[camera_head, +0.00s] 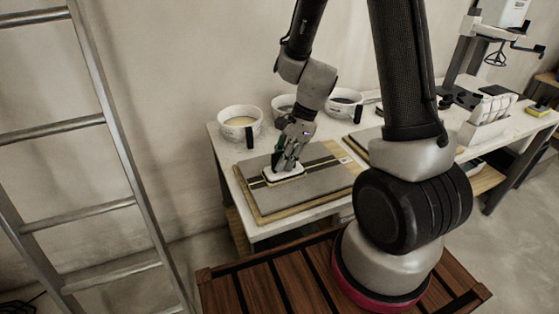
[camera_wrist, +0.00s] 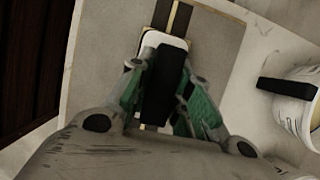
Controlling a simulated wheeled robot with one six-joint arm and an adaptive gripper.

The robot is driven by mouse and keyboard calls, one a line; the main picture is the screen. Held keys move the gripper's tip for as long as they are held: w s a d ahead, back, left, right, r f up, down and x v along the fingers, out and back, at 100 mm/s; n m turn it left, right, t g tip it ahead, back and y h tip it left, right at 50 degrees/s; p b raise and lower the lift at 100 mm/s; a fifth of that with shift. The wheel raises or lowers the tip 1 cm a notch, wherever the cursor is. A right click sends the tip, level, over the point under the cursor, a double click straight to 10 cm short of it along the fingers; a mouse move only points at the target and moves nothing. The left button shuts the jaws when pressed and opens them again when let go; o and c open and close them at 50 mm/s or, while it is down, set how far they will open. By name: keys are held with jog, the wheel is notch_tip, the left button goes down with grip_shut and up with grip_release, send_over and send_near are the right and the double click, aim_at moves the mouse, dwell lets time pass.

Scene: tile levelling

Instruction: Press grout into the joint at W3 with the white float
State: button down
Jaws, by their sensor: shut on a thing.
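The white float (camera_head: 284,175) is a pale rectangular block with a dark handle. My gripper (camera_head: 286,158) is shut on its handle. The float lies over the dark joint strip (camera_head: 322,162) on a grey tiled board (camera_head: 297,192) at the table's near left part. In the wrist view the float (camera_wrist: 150,40) sits under my gripper (camera_wrist: 160,95), with its black handle between the green-sided fingers. The joint (camera_wrist: 180,18) runs on beyond the float's far end. Whether the float touches the tile cannot be told. I cannot read a W3 label.
A white bucket with pale contents (camera_head: 238,122) stands behind the board at left, with two more buckets beside it. A second board (camera_head: 366,138) lies to the right, partly behind my arm. A white holder (camera_head: 487,122) stands further right. A ladder (camera_head: 110,130) leans at far left.

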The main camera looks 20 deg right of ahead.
jog(key=shift+r, duration=4)
